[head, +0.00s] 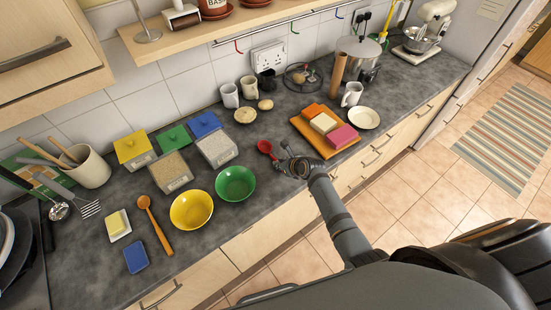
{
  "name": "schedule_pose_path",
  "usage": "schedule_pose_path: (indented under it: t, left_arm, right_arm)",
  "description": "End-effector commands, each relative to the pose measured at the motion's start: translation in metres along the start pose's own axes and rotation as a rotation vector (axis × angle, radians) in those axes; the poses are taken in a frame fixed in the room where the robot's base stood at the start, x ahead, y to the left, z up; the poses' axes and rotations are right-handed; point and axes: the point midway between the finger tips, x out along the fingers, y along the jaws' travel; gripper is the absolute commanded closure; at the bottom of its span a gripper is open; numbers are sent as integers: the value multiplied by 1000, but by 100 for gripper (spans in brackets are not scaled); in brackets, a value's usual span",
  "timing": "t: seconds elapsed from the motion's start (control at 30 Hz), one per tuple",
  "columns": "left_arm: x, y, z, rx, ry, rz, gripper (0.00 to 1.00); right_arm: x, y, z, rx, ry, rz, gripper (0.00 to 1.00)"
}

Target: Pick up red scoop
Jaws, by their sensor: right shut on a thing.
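The red scoop (265,147) is on or just above the dark worktop, right of the green bowl and left of the orange board. My right gripper (283,158) reaches in from the lower right and is shut on the scoop at its handle end, which the fingers partly hide. The scoop's round red bowl end points up and left, away from the gripper. I cannot tell whether the scoop is clear of the worktop. My left gripper is not in view.
A green bowl (235,184) and a yellow bowl (191,210) stand to the left. An orange board (347,152) with coloured blocks lies just right of my gripper. The worktop's front edge runs below my arm.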

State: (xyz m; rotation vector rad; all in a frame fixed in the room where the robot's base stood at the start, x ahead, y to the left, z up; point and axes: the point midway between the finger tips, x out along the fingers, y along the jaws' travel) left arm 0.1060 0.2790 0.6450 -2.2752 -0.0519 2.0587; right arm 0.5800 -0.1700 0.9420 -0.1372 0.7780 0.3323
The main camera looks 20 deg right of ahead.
Motion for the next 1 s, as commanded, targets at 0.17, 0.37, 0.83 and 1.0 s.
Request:
schedule_pose_path:
  t: [0.17, 0.37, 0.83, 1.0]
  left_arm:
    - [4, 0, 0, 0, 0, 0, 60]
    - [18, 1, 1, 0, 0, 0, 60]
    - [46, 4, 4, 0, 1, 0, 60]
    - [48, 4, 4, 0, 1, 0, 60]
  right_arm:
    - [-11, 0, 12, -2, -4, 0, 100]
    - [-53, -30, 34, -9, -3, -8, 100]
    - [-129, -116, 44, -4, 1, -4, 100]
    - [-136, -124, 45, -2, 0, -1, 100]
